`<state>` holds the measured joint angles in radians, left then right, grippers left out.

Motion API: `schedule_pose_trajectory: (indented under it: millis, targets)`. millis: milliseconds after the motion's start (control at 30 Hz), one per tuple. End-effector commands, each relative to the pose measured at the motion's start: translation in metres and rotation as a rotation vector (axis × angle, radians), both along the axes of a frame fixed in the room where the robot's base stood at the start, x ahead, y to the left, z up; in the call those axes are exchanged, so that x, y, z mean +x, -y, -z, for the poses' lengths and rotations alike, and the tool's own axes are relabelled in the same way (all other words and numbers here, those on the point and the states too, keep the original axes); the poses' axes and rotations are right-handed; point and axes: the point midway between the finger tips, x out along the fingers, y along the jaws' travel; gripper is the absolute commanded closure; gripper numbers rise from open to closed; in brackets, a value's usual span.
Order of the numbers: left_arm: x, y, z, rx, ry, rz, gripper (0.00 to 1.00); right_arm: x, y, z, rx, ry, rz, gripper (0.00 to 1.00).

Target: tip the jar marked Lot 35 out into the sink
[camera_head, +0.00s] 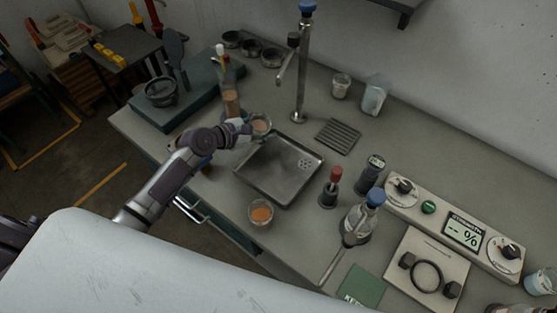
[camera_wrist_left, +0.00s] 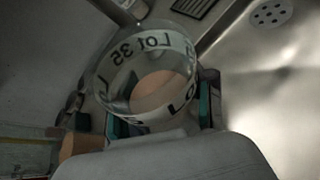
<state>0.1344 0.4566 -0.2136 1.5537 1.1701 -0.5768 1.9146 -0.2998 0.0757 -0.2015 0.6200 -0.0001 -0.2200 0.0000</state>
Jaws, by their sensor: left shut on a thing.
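My left gripper (camera_head: 250,128) is shut on a clear jar (camera_head: 261,123), with a finger on each side of it. In the left wrist view the jar (camera_wrist_left: 126,104) bears the lettering Lot 35, seen reversed through the glass, and has tan-brown contents. The jar looks about upright, near the far left corner of the metal sink (camera_head: 254,184). In the left wrist view the sink (camera_wrist_left: 285,75) is to the right, with its drain holes. I cannot tell the jar's exact height above the counter. My right gripper is not in view.
A tap (camera_head: 300,75) stands behind the sink. A glass of orange contents (camera_head: 261,215) stands at its near edge. A red-topped container (camera_head: 331,188) and a blue-capped bottle (camera_head: 360,222) are to the right. A tall brown-filled container (camera_head: 231,101) is close behind my gripper.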

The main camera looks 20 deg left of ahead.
Motion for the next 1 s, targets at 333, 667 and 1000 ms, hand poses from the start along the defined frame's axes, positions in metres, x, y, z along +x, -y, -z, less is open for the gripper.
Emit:
schedule_pose_trajectory:
  millis: [333,667,1000]
  targets:
    - [-0.007,0.009,0.002,0.140,0.101,0.001,0.83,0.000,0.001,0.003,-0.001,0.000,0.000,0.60]
    - [-0.009,0.013,-0.001,0.240,0.173,0.000,0.83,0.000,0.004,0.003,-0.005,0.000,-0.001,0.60]
    - [-0.010,0.013,-0.003,0.276,0.199,0.000,0.83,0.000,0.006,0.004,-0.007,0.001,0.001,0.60]
